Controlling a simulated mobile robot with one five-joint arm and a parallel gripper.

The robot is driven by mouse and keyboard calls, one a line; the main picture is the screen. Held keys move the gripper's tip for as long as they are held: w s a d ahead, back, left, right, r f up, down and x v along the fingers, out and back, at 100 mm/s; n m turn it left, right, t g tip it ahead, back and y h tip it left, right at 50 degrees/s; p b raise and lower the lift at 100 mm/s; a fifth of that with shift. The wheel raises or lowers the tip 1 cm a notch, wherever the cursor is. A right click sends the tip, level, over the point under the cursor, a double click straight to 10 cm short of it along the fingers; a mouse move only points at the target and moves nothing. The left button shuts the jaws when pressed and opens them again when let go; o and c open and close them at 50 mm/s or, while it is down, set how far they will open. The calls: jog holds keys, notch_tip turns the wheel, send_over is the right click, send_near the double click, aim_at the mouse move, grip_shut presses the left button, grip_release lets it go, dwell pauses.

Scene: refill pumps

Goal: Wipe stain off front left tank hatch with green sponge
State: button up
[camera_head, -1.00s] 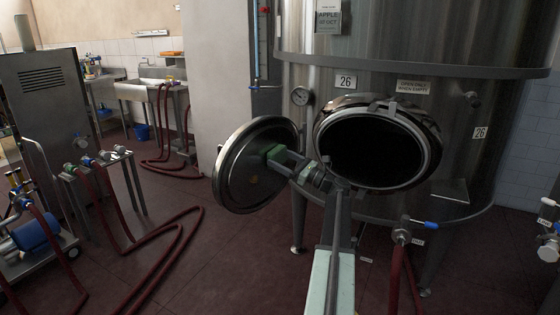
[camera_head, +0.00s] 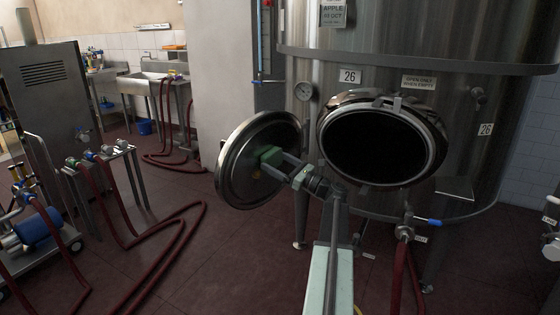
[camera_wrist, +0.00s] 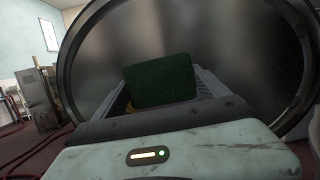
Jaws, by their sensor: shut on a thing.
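A round steel tank hatch (camera_head: 238,140) hangs swung open to the left of its dark opening (camera_head: 372,146) in the head view. My gripper (camera_head: 277,160) is shut on the green sponge (camera_head: 270,155) and holds it at the hatch's inner face, right of the middle. In the wrist view the sponge (camera_wrist: 160,82) sits between the fingers, with the grey hatch face (camera_wrist: 225,45) close behind it. I cannot tell whether the sponge touches the face. No stain is clearly visible; a small yellowish spot (camera_head: 256,175) shows just below the sponge.
The large steel tank (camera_head: 440,60) stands behind, with a valve and red hose (camera_head: 403,250) low at the right. A hose stand (camera_head: 100,160) and a blue pump (camera_head: 38,228) are at the left. Red hoses (camera_head: 165,250) lie on the floor between.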

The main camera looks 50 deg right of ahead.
jog(key=shift+s+a, duration=0.15)
jog(key=shift+a, duration=0.35)
jog(key=shift+s+a, duration=0.15)
jog(key=shift+a, duration=0.35)
jog(key=shift+s+a, duration=0.2)
jog(key=shift+a, duration=1.6)
jog(key=shift+s+a, duration=0.2)
jog(key=shift+a, duration=1.55)
jog(key=s+d, duration=0.1)
jog(key=s, duration=0.5)
jog(key=shift+d, duration=0.1)
jog(key=s, duration=0.2)
jog(key=shift+s+d, duration=0.3)
jog(key=shift+s, duration=0.1)
